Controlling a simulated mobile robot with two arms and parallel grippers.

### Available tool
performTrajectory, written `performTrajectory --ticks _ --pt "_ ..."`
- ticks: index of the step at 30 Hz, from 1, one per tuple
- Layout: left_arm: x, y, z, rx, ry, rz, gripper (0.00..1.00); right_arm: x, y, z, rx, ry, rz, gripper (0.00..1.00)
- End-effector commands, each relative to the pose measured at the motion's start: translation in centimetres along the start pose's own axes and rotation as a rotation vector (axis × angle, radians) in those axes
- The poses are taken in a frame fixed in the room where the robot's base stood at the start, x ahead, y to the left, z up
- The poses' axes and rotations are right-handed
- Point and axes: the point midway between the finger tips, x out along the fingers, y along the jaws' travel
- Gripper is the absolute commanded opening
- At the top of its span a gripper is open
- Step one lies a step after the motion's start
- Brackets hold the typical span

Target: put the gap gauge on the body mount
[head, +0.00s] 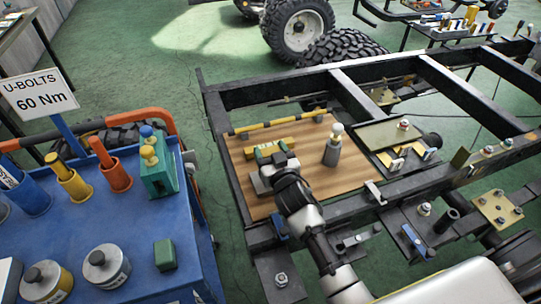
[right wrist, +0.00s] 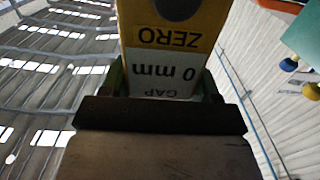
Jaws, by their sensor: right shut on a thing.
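The gap gauge is a yellow block in the right wrist view (right wrist: 175,12), with a label reading "ZERO" and "0 mm GAP". My right gripper (right wrist: 163,85) is shut on it, with green-edged fingers on either side. In the head view my right gripper (head: 270,153) appears over the wooden board, with yellow of the gauge (head: 286,145) showing beside it. Several bracket plates with bolts line the near chassis rail, one dark (head: 425,210) and one yellowish (head: 497,208); I cannot tell which is the body mount. My left gripper is out of view.
A wooden board (head: 240,203) lies across the frame and bears a grey bottle-like item (head: 333,148) and a yellow-black bar (head: 280,122). A blue cart (head: 205,235) with pots and canisters stands at left. Dark frame rails (head: 440,80) run around the board.

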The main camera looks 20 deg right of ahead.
Motion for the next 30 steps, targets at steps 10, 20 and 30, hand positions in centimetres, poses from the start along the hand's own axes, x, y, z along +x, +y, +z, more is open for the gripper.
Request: performTrajectory --ticks 10,20,30 --pt "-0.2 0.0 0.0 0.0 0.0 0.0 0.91 0.0 0.0 1.1 0.001 0.002 0.0 0.3" --pt "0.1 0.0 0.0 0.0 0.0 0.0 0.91 0.0 0.0 1.6 0.002 0.0 0.0 0.84" --pt "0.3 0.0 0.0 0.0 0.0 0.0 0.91 0.0 0.0 1.6 -0.001 0.0 0.0 0.87"
